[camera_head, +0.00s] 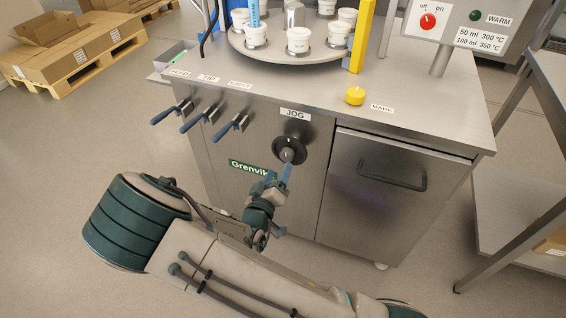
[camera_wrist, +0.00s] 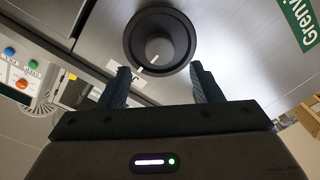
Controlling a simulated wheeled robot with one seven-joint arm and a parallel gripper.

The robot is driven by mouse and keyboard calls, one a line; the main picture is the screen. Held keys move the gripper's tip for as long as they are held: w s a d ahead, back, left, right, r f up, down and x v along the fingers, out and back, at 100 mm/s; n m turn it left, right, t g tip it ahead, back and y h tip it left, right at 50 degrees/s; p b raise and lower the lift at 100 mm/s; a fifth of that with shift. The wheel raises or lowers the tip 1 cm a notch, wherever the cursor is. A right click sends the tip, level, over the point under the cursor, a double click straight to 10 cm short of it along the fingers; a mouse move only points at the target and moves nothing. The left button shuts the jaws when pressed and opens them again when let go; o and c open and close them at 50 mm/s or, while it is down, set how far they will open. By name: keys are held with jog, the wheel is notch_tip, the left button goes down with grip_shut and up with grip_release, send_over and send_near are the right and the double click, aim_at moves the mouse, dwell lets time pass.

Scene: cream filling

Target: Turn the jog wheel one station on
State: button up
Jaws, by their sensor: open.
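The jog wheel (camera_head: 289,150) is a round black wheel with a grey hub, on the steel front panel below the JOG label (camera_head: 295,113). In the wrist view the jog wheel (camera_wrist: 159,40) faces me, with a white mark on its hub pointing toward the gripper side. My gripper (camera_head: 278,173) is open just in front of and slightly below the wheel. In the wrist view my gripper (camera_wrist: 161,84) shows its two blue-grey fingers apart, on either side of the hub's line and empty. Whether the fingertips touch the wheel cannot be told.
Three blue-handled levers (camera_head: 204,117) stick out left of the wheel. A drawer (camera_head: 378,185) with a bar handle is to its right. A turntable (camera_head: 284,49) with several white cups and a yellow button (camera_head: 355,96) are on top. A side table (camera_head: 529,180) stands right.

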aim_at(285, 157)
jog(key=x, duration=0.5)
jog(key=shift+w, duration=0.1)
jog(key=c, duration=1)
